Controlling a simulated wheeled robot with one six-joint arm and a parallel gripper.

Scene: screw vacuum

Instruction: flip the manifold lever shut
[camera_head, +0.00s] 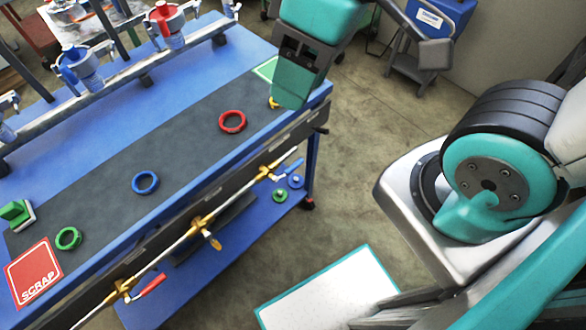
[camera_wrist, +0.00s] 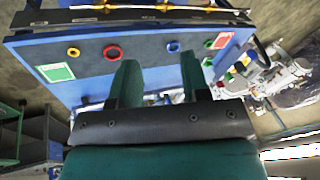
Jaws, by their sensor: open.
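The manifold (camera_head: 180,235) is a pale pipe with brass valves along the bench's front side. Its blue lever (camera_head: 288,168) and red lever (camera_head: 150,285) lie roughly along the pipe. Its yellow lever (camera_head: 213,241) points down across the pipe. In the wrist view the manifold (camera_wrist: 150,9) runs along the top edge, and its levers are not clear there. My gripper (camera_head: 288,100) is above the right end of the bench, apart from the manifold. In the wrist view my gripper (camera_wrist: 158,75) has two green fingers spread with nothing held between them.
The bench's dark mat (camera_head: 185,150) carries a red ring (camera_head: 232,121), a blue ring (camera_head: 145,183), a green ring (camera_head: 68,238) and a red SCRAP sign (camera_head: 36,275). Valves on a rail (camera_head: 115,75) line the back. Floor right of the bench (camera_head: 350,180) is clear.

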